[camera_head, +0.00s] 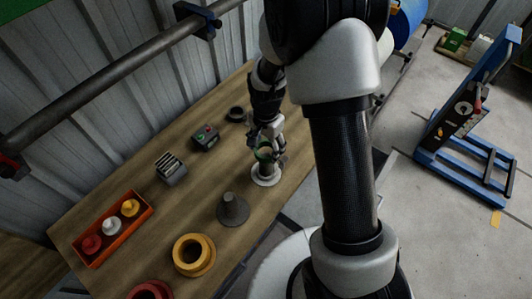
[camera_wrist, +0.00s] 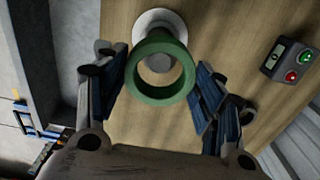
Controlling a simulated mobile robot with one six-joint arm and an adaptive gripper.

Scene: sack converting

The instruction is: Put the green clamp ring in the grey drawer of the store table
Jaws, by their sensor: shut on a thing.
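The green clamp ring (camera_head: 263,154) is held between the fingers of my gripper (camera_head: 268,146) over the wooden table. In the wrist view the green ring (camera_wrist: 161,96) sits between the two finger pads of my gripper (camera_wrist: 160,90), its opening facing the camera. A white round stand with a post (camera_head: 266,179) is directly below the ring. The stand's pale disc (camera_wrist: 159,22) also shows behind the ring in the wrist view. I cannot tell whether the ring is still around the post or just above it. No grey drawer can be made out clearly.
On the table (camera_head: 130,190) are a grey cone-shaped stand (camera_head: 233,209), a yellow ring (camera_head: 194,254), a red ring (camera_head: 151,291), an orange tray (camera_head: 112,229) with knobbed pieces, a slotted block (camera_head: 170,168), a button box (camera_head: 206,137) and a dark ring (camera_head: 236,114). A blue frame (camera_head: 465,140) stands right.

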